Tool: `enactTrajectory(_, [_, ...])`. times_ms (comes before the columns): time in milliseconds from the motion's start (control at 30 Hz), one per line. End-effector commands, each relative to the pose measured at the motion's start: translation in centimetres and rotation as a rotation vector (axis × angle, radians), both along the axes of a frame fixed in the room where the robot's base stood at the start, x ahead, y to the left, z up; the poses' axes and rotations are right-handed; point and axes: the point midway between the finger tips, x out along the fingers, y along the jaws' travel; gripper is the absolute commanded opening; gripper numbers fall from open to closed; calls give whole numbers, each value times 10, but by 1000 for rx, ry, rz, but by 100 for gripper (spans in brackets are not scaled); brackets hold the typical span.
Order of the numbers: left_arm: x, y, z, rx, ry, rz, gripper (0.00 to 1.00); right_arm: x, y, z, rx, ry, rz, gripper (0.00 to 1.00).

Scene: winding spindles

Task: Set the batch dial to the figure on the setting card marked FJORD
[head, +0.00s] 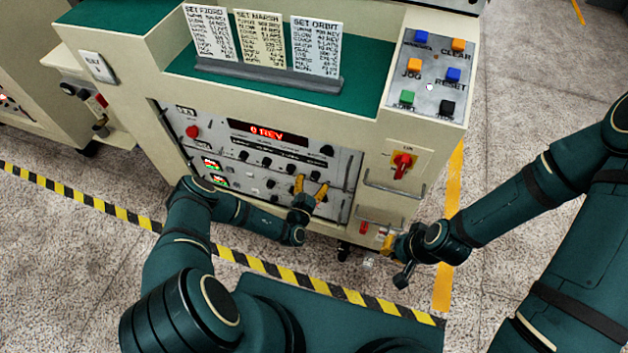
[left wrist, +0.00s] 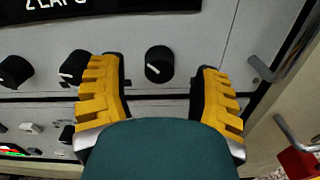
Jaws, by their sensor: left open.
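The card headed SET FJORD (head: 209,33) stands leftmost of three in a rack on top of the machine; its lines are too small to read. The red display (head: 268,132) on the front panel seems to read 0 REV. My left gripper (head: 310,189) is open at the panel's lower right. In the left wrist view, a round black knob with a white mark (left wrist: 159,64) is between and beyond my open fingers (left wrist: 160,95), apart from them. I cannot tell which knob is the batch dial. My right gripper (head: 385,243) is low by the machine's right front corner; its jaw opening is unclear.
Two more black knobs (left wrist: 15,72) are left in the wrist view. The cards SET MARSH (head: 260,42) and SET ORBIT (head: 315,47) share the rack. A button panel (head: 428,88) and a red switch (head: 402,163) are on the right. Metal handles (head: 392,188) stick out below the switch.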

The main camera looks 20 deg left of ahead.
Motion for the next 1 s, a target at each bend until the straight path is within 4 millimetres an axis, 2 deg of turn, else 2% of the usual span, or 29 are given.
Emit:
enactTrajectory(200, [16,0,0,0,0,0,64,1,0,-4,0,-2,-1,0])
enactTrajectory(500, [18,0,0,0,0,0,64,1,0,-4,0,-3,-1,0])
enactTrajectory(533, [18,0,0,0,0,0,58,1,0,-4,0,-3,-1,0])
enactTrajectory(567, [18,0,0,0,0,0,48,1,0,-4,0,-3,-1,0])
enactTrajectory(600, [18,0,0,0,0,0,34,1,0,-4,0,-3,-1,0])
enactTrajectory(700, [18,0,0,0,0,0,0,1,0,-4,0,-3,-1,0])
enactTrajectory(1000, [18,0,1,-22,0,1,0,1,0,-5,0,-3,-1,0])
